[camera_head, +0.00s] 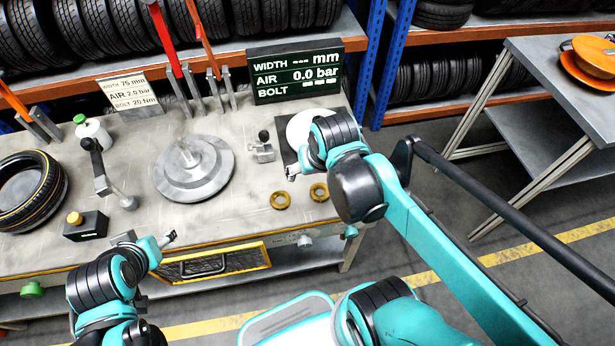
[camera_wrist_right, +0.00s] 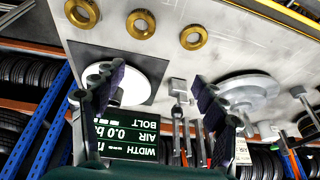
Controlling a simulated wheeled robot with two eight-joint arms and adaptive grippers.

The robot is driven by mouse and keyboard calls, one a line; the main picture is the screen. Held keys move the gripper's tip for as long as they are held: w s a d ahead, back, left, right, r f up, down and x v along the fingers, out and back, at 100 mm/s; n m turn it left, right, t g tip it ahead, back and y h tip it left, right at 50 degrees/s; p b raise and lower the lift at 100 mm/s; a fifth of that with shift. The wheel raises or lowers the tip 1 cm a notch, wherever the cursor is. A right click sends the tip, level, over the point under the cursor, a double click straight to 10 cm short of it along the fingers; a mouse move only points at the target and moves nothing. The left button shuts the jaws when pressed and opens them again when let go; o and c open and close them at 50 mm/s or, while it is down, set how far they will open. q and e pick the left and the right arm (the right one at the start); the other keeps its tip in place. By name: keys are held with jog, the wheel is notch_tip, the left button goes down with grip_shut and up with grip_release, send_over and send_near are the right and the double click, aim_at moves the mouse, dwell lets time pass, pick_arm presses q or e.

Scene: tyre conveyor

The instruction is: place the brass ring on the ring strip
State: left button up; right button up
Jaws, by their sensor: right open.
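Two brass rings (camera_head: 280,200) (camera_head: 319,192) lie flat near the bench's front edge in the head view. The right wrist view shows three brass rings (camera_wrist_right: 82,13) (camera_wrist_right: 141,23) (camera_wrist_right: 193,37) in a row; my right arm appears to hide one in the head view. My right gripper (camera_head: 291,172) is above the bench, behind the rings. In the wrist view its fingers (camera_wrist_right: 157,80) are spread with nothing between them. My left gripper (camera_head: 171,238) is by the bench's front edge, apart from the rings; its jaw opening is unclear. I cannot identify the ring strip.
A white disc (camera_head: 302,128) on a dark square plate lies beside my right gripper. A small metal clamp (camera_head: 262,150), a round grey hub (camera_head: 194,172) and a tyre (camera_head: 30,190) stand on the bench (camera_head: 235,215). A display (camera_head: 295,72) stands at the back.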

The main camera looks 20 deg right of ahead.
jog(key=s+a+n+t, duration=0.1)
jog(key=s+a+r+n+t, duration=0.1)
jog(key=t, duration=0.1)
jog(key=shift+a, duration=0.2)
jog(key=shift+w+f, duration=0.1)
jog(key=shift+f, duration=0.05)
